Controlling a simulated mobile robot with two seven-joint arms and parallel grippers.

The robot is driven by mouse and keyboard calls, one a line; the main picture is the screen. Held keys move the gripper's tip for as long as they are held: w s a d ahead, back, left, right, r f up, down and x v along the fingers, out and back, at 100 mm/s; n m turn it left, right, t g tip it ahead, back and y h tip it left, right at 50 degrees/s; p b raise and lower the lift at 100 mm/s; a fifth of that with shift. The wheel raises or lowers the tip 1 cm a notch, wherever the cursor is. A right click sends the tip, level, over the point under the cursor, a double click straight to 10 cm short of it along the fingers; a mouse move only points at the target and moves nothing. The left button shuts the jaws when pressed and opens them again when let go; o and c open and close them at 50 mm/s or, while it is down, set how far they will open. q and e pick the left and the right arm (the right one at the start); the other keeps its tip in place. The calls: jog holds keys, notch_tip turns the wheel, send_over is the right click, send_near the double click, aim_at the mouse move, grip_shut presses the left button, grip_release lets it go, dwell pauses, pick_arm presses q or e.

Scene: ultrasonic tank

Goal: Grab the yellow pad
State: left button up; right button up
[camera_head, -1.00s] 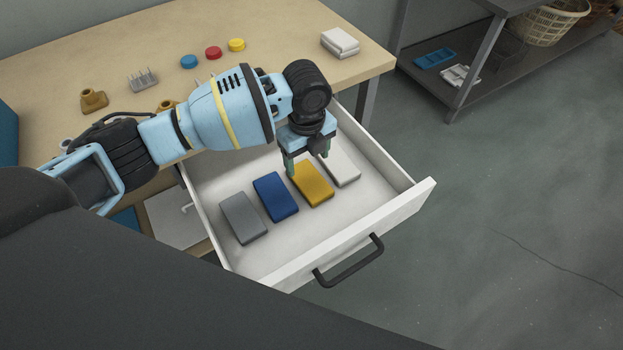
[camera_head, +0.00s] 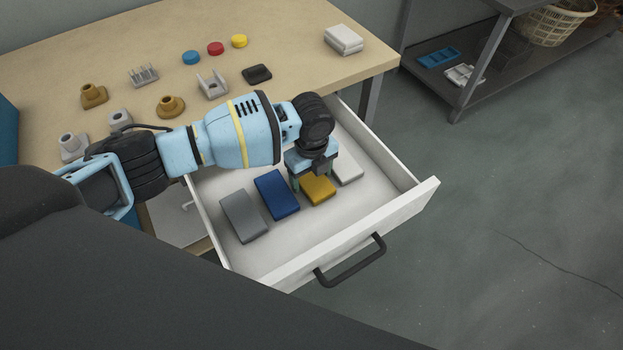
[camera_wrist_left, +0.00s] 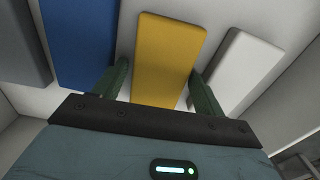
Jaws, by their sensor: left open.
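The yellow pad (camera_head: 318,190) lies in the open white drawer, between a blue pad (camera_head: 276,194) and a white pad (camera_head: 347,167). My left gripper (camera_head: 313,187) is over it and pointing down, hiding its far part in the head view. In the left wrist view the yellow pad (camera_wrist_left: 168,58) lies between the two green fingers of my left gripper (camera_wrist_left: 160,85), one on each side. The fingers stand apart with gaps to the pad. I cannot tell how deep the fingertips reach. My right gripper does not show.
A grey pad (camera_head: 243,216) lies left of the blue one. The drawer (camera_head: 300,240) has raised walls and a black front handle (camera_head: 350,262). Its front part is bare. Behind it, the wooden table (camera_head: 120,50) holds several small parts.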

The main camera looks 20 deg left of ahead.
aim_at(312, 178)
pick_arm(q)
jog(key=c, duration=0.7)
jog(key=shift+r, duration=0.1)
jog(key=shift+r, duration=0.55)
notch_tip(312, 178, up, 2)
jog(key=shift+r, duration=0.25)
jog(key=s+a, duration=0.2)
jog(key=s, duration=0.3)
jog(key=s+a+r+p, duration=0.1)
jog(key=s+a, duration=0.1)
jog(key=s, duration=0.3)
jog(key=s+a+p, duration=0.1)
jog(key=s+a, duration=0.1)
jog(key=s, duration=0.2)
jog(key=shift+s+a+r, duration=0.1)
jog(key=shift+s+r, duration=0.05)
jog(key=shift+s, duration=0.25)
